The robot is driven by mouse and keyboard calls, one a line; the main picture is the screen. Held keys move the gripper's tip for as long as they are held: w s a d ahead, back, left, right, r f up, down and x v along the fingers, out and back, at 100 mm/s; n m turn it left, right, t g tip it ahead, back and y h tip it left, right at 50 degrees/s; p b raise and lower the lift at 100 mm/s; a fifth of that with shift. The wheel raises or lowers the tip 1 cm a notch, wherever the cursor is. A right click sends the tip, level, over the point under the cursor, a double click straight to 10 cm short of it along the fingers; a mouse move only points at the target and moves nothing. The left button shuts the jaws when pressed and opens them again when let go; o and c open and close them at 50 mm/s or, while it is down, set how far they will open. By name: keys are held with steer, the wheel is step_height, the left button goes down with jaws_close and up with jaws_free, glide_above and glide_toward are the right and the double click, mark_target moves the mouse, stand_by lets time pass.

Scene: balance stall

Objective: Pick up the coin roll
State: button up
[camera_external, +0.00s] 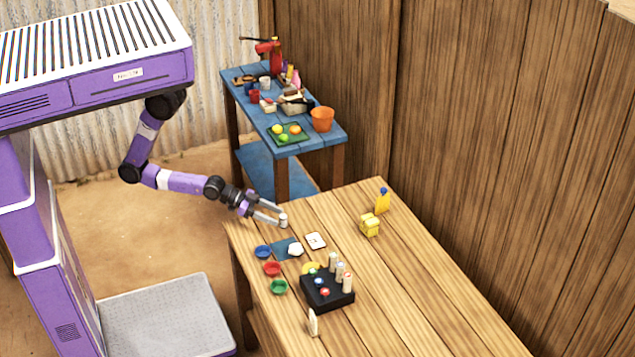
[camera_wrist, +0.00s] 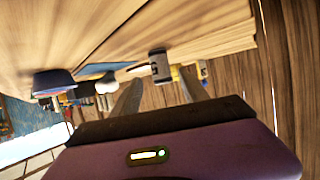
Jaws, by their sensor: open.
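A small pale cylinder, which looks like the coin roll (camera_external: 283,221), stands upright near the far left edge of the wooden table. My open gripper (camera_external: 278,215) reaches over that edge from the left, with its fingertips close to the cylinder. I cannot tell whether they touch it. In the wrist view a short grey and dark thing (camera_wrist: 158,66) shows just beyond and between my open fingers (camera_wrist: 160,91). It is probably the same cylinder, in shadow.
Blue (camera_external: 263,252), red (camera_external: 272,269) and green (camera_external: 279,287) bowls line the table's left side. A black box (camera_external: 327,297) with several upright pegs stands right of them. Yellow items (camera_external: 370,225) stand farther right. The table's right part is clear.

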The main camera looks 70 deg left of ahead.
mark_target(284, 219)
steer(key=shift+p+x, duration=0.35)
steer(key=shift+x, duration=1.9)
steer(key=shift+w+a, duration=0.1)
jaws_close()
